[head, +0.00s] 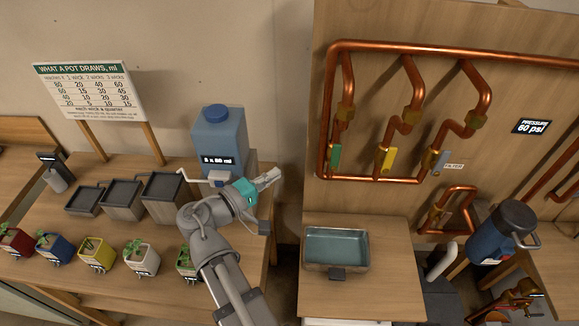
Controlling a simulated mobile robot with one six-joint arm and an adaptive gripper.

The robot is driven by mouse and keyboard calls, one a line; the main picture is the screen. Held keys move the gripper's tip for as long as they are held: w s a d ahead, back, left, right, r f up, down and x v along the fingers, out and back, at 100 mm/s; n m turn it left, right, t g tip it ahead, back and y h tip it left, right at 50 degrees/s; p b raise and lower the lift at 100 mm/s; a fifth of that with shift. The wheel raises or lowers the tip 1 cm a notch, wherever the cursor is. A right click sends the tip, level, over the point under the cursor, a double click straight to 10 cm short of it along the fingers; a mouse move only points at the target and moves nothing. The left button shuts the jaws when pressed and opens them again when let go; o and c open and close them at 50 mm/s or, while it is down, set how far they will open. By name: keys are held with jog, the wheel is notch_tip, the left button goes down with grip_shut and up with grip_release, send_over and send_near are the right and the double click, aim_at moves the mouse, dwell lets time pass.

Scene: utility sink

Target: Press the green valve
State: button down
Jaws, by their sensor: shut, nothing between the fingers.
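The green valve (335,157) is a green lever on the leftmost copper pipe branch, low on the wooden panel at the right. My gripper (274,176) is left of the green valve and slightly lower in the picture, apart from it. It is shut and empty, in front of the wall near the blue tank, and points to the right. Nothing hides the green valve.
A yellow valve (388,160) and a grey-blue valve (440,162) sit right of the green one. A pressure sign (531,127) reads 60 psi. A basin (337,248) stands below the panel. A blue tank (220,138), trays (166,188) and potted plants (97,254) are left.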

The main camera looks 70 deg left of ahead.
aim_at(335, 154)
jog(key=w+d+x, duration=0.1)
jog(key=d+x, duration=0.1)
jog(key=x, duration=1)
jog(key=shift+w+d, duration=0.2)
jog(key=shift+s+r, duration=0.1)
jog(key=shift+s, duration=0.05)
dwell(0.4)
jog(key=shift+p, duration=0.35)
